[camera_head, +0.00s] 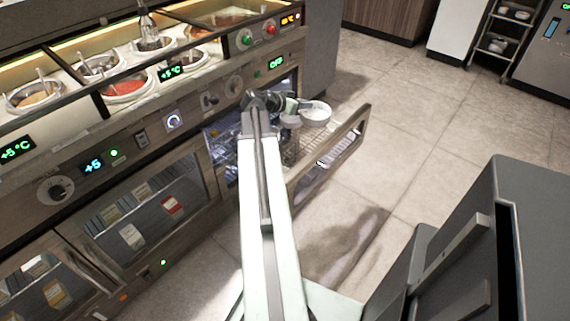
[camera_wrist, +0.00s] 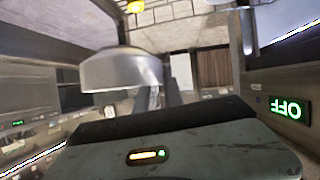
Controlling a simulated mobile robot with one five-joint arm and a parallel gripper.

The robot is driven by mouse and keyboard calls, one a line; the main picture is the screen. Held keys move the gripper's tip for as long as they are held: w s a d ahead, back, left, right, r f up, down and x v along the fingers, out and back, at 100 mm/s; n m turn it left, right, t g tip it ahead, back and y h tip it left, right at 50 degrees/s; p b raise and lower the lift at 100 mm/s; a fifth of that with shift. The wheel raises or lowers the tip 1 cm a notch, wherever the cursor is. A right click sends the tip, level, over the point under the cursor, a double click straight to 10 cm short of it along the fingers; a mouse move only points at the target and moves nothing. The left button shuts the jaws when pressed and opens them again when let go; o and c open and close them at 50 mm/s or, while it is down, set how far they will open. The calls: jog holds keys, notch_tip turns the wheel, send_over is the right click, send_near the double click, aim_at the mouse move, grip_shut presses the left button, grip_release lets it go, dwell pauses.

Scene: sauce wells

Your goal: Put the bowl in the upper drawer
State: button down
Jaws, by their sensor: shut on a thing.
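A small pale round bowl (camera_head: 316,113) is above the open upper drawer (camera_head: 350,143) in the head view. My gripper (camera_head: 299,107) is shut on the bowl at its left side and holds it up, clear of the drawer as far as I can tell. In the wrist view the bowl (camera_wrist: 122,72) is a grey metallic shape beyond my gripper (camera_wrist: 146,98), whose fingers are partly hidden by its dark housing. The drawer is pulled out from the counter, with a wire rack inside; my arm hides part of it.
The counter (camera_head: 150,120) runs along the left with several sauce wells (camera_head: 127,88) on top. Closed glass-fronted drawers (camera_head: 140,215) sit below it. Open tiled floor (camera_head: 420,130) lies to the right. A wheeled rack (camera_head: 500,42) stands far back.

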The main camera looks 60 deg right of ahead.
jog(key=b, duration=1.7)
send_over(302, 151)
notch_tip(302, 151, down, 18)
jog(key=shift+a+f, duration=0.1)
jog(key=shift+f, duration=0.15)
jog(key=shift+r+p, duration=0.15)
jog(key=shift+p, duration=0.2)
jog(key=c, duration=1.4)
grip_release()
jog(key=shift+c, duration=0.2)
jog(key=p+v, duration=0.5)
jog(key=v, duration=0.7)
jog(key=shift+w, duration=0.1)
